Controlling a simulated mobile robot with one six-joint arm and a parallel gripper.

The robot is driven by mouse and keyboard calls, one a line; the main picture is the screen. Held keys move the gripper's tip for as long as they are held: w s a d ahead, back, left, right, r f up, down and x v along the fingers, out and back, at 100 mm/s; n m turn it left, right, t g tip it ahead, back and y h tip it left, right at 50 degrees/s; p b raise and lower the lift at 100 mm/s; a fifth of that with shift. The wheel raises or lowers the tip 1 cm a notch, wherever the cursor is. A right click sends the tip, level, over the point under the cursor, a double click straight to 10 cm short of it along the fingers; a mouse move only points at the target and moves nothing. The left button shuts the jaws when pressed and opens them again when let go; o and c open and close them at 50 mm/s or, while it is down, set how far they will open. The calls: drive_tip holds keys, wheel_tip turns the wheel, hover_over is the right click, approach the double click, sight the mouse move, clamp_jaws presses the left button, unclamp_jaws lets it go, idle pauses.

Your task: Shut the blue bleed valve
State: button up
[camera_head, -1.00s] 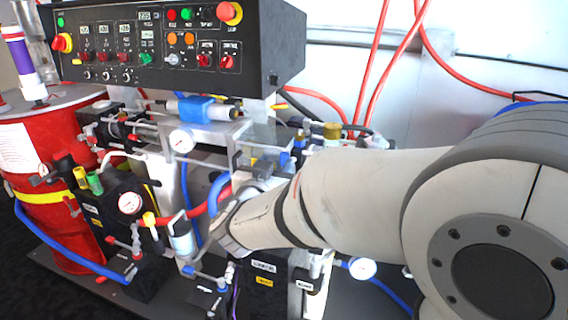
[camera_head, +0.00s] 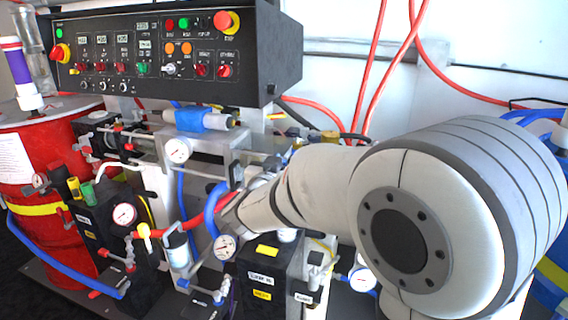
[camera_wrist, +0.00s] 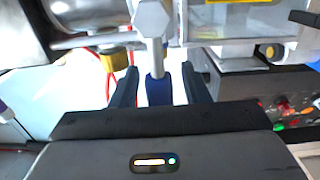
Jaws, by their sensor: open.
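In the wrist view a blue handle (camera_wrist: 158,92), which looks like the blue bleed valve, hangs at the end of a steel stem with a hex fitting (camera_wrist: 151,18). My gripper (camera_wrist: 160,86) is open, with one dark finger on each side of the blue handle. I cannot tell whether either finger touches it. In the head view my arm reaches in behind the front pump unit, and the gripper and the valve handle are hidden there by the arm and fittings.
A black control panel (camera_head: 180,50) overhangs the machine. A red drum (camera_head: 62,150) stands at left. Gauges, such as one beside my wrist (camera_head: 224,247), and blue and red hoses crowd the area. A brass fitting (camera_wrist: 113,59) sits close to the left finger.

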clamp_jaws()
idle(0.3)
